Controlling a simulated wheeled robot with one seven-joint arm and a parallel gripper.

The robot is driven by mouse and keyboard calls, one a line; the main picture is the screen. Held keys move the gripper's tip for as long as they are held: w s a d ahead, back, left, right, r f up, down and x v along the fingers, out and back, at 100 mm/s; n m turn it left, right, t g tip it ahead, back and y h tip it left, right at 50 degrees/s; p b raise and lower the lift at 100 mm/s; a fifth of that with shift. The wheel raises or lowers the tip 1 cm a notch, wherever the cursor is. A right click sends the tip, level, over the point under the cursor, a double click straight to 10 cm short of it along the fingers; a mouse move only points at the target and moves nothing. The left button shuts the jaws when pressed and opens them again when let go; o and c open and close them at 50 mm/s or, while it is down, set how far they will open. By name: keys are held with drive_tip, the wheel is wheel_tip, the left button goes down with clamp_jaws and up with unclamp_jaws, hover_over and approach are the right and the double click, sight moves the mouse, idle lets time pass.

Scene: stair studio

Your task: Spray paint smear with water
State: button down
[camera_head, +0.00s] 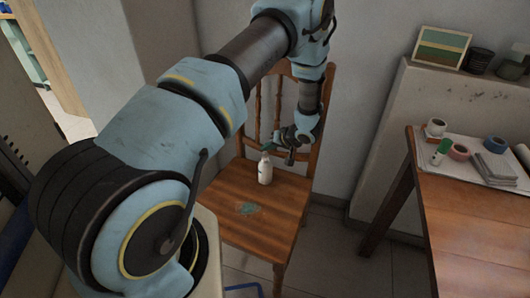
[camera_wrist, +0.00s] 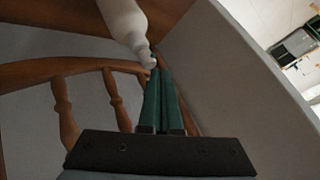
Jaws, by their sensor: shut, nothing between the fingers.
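A white spray bottle (camera_head: 265,170) stands upright on the seat of a wooden chair (camera_head: 276,222). A blue-green paint smear (camera_head: 247,208) lies on the seat in front of the bottle. My gripper (camera_head: 267,147) is at the height of the bottle's top, with its green fingers reaching in from the right. In the wrist view my gripper (camera_wrist: 160,75) has its two fingers together with nothing held. There the bottle (camera_wrist: 122,18) shows at the top, its head close to the fingertips; I cannot tell whether they touch. The smear is not visible in the wrist view.
The chair back, with spindles (camera_wrist: 64,108), rises behind the bottle. At right a wooden table (camera_head: 470,235) holds tape rolls (camera_head: 458,152), a green-labelled bottle (camera_head: 441,150) and a stack of grey cloths or pads (camera_head: 490,165). A ledge behind it bears a small picture (camera_head: 441,48) and jars.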

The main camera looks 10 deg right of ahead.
sight(267, 160)
drive_tip(key=shift+f, duration=0.45)
drive_tip(key=shift+r, duration=0.2)
drive_tip(key=shift+r+p, duration=0.8)
wheel_tip(267, 160, up, 6)
drive_tip(key=p, duration=0.5)
idle(0.8)
